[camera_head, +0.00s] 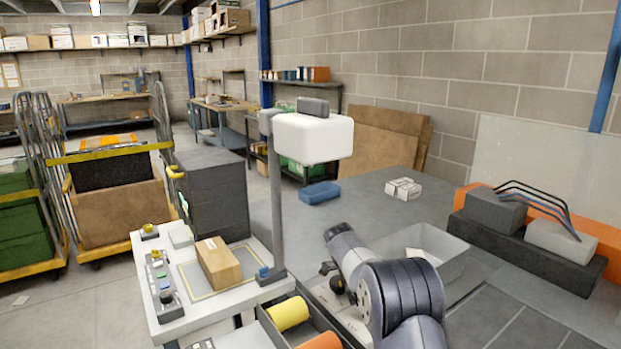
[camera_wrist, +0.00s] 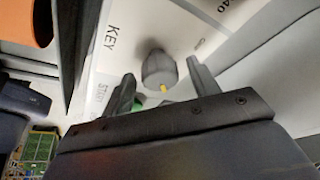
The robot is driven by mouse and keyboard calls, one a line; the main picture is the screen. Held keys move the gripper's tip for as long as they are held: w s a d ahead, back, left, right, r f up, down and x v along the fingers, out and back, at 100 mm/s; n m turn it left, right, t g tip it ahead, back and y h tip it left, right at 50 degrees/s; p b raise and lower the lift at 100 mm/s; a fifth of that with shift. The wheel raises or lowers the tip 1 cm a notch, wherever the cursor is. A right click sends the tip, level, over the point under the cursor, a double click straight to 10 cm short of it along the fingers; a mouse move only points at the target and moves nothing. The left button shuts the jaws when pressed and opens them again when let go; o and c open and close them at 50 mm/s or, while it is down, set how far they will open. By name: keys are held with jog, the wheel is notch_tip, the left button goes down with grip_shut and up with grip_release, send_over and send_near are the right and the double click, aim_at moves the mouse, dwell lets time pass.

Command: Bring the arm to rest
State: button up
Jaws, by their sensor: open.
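My arm (camera_head: 400,290) reaches in from the lower right in the head view, bent, with its far end low beside a white panel. My gripper (camera_wrist: 160,75) shows in the wrist view with its two dark fingers apart. A grey round knob (camera_wrist: 158,70) with a yellow mark stands on the panel, in line with the gap between the fingers. I cannot tell whether the fingers touch it. A dark knob (camera_head: 338,285) shows close to the arm's end in the head view. The gripper's fingers are hard to make out there.
A bench (camera_head: 165,300) with buttons carries a cardboard box (camera_head: 218,262). A grey post (camera_head: 277,190) holds a white head close by. Yellow (camera_head: 288,313) and orange (camera_head: 320,341) rolls lie in a bin near the arm. A grey open tray (camera_head: 440,262) stands behind the arm.

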jog(key=n+t, duration=0.1)
jog(key=n, duration=0.1)
jog(key=n+t, duration=0.1)
jog(key=n, duration=0.2)
jog(key=shift+s+a+r+b, duration=0.1)
jog(key=shift+s+r+b, duration=0.1)
jog(key=shift+b, duration=0.2)
jog(key=n, duration=0.2)
jog(key=n+t+p, duration=0.1)
jog(key=n, duration=0.1)
jog(key=shift+r+t+y+p, duration=0.15)
jog(key=shift+t+y+p, duration=0.15)
jog(key=shift+y, duration=0.1)
jog(key=n+p, duration=0.2)
jog(key=n+t+y+p, duration=0.1)
jog(key=n+p, duration=0.1)
jog(key=n, duration=0.1)
jog(key=shift+s+d+r+p, duration=0.1)
jog(key=shift+s+d+p, duration=0.1)
jog(key=shift+p, duration=0.2)
jog(key=n+y+p, duration=0.1)
jog(key=n+p, duration=0.2)
jog(key=p, duration=0.3)
jog(key=shift+n+t+y, duration=0.3)
jog(key=shift+n+t, duration=0.1)
jog(key=shift+s+r, duration=0.1)
jog(key=shift+r, duration=0.05)
